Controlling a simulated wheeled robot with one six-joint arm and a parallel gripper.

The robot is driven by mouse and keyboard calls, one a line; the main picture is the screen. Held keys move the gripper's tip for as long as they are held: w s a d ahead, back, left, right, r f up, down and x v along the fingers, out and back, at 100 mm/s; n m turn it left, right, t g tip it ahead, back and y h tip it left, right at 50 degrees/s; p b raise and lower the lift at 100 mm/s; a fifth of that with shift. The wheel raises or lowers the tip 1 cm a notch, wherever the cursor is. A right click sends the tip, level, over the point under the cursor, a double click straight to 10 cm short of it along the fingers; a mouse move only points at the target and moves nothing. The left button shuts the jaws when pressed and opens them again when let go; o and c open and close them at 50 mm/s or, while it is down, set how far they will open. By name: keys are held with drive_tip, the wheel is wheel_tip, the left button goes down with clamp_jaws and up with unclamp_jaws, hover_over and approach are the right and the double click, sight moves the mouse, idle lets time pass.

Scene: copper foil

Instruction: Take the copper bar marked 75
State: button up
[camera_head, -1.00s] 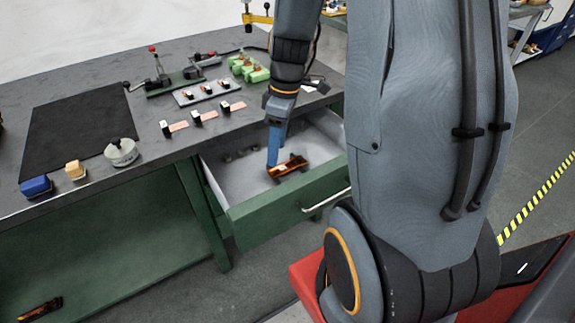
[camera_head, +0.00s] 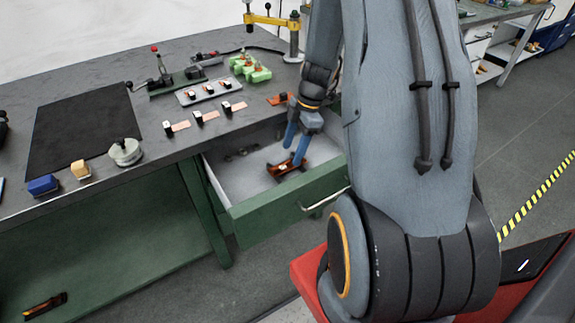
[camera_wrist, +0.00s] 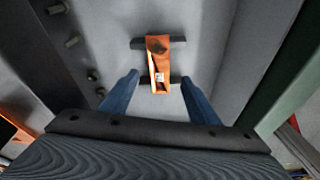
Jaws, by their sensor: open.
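A copper bar (camera_head: 284,169) lies on dark supports inside the open drawer. In the wrist view the copper bar (camera_wrist: 156,60) runs nearly upright in the picture, with a dark knob near its far end and a small white label near its near end. The label's marking is too small to read. My gripper (camera_head: 293,153) is open over the drawer, close to the bar. In the wrist view its two blue fingers (camera_wrist: 162,84) stand apart either side of the bar's near end, with gaps on both sides. I see no contact.
The green drawer front (camera_head: 290,205) and side walls surround the gripper. Several bolts (camera_wrist: 72,41) line one side of the drawer. Another copper piece (camera_head: 280,98) lies on the bench above, and one more (camera_head: 45,306) on the lower shelf. Small copper-strip blocks (camera_head: 200,117) stand on the bench.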

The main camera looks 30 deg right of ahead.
sight(287, 165)
drive_tip(key=shift+p+x, duration=0.4)
drive_tip(key=shift+x, duration=1.6)
drive_tip(key=shift+w+d, duration=0.1)
drive_tip(key=c, duration=1.3)
